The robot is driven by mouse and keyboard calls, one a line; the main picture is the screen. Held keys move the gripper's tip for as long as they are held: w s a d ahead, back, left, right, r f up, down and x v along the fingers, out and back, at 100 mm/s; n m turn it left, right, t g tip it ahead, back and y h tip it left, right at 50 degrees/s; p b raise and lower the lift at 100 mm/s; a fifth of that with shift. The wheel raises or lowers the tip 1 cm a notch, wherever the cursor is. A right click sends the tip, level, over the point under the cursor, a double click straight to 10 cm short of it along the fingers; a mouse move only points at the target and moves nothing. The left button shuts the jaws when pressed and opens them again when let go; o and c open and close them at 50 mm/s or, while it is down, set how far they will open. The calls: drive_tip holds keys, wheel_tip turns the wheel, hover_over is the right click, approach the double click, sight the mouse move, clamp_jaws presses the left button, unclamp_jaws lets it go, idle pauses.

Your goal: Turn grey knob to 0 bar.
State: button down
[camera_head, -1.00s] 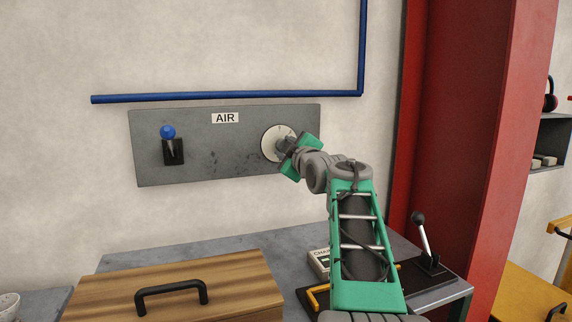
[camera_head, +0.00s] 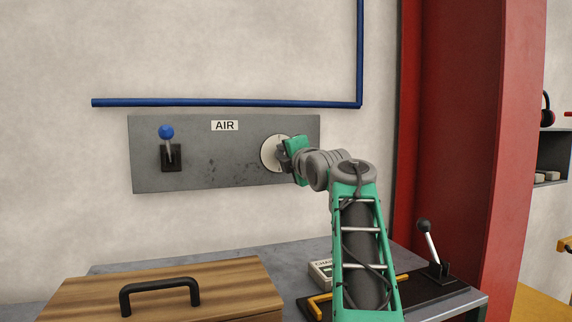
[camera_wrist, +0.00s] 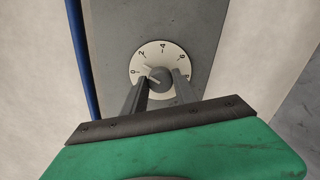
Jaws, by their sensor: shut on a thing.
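The grey knob (camera_wrist: 159,77) sits at the centre of a round white dial (camera_wrist: 158,50), marked 0, 2, 4, 6 and 8 in the wrist view. A small pale mark on the knob faces left, toward the 0 side; its exact reading is too small to tell. My gripper (camera_wrist: 160,88) is shut on the knob, one finger on each side. In the head view the dial (camera_head: 270,155) is on the right part of the grey AIR panel (camera_head: 220,165), and my gripper (camera_head: 284,150) covers the knob.
A blue-balled lever (camera_head: 167,140) is at the panel's left. A blue pipe (camera_head: 230,102) runs above. Below are a wooden box with a black handle (camera_head: 160,288) and a black-knobbed lever (camera_head: 430,240). A red column (camera_head: 460,140) stands right.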

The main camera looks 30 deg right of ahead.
drive_tip(key=n+b, duration=0.2)
drive_tip(key=n, duration=0.3)
drive_tip(key=shift+n, duration=0.3)
idle(0.4)
drive_tip(key=c, duration=1)
unclamp_jaws()
drive_tip(key=shift+o, duration=0.2)
drive_tip(key=b+v, duration=0.1)
drive_tip(key=v, duration=0.6)
drive_tip(key=shift+s+b, duration=0.3)
drive_tip(key=shift+s, duration=0.05)
drive_tip(key=shift+a, duration=0.15)
